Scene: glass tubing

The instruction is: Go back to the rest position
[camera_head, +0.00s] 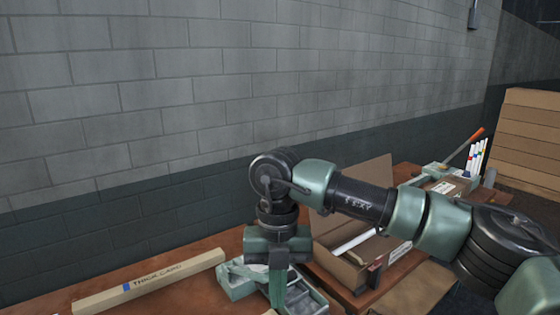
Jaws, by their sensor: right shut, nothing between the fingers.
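My right arm comes in from the right and reaches across the bench. My right gripper (278,290) points down at the lower middle of the view, with its fingers together and nothing seen between them. It is in front of a pale green-grey holder (238,279) on the bench, and I cannot tell whether it touches it. My left gripper is not in view.
A long cardboard box (150,283) lies on the brown bench (205,248) at the left. An open carton (345,270) with white tubing stands behind my right arm. Farther right are a tray with an orange-handled tool (462,146) and stacked boxes (528,140). A block wall stands behind.

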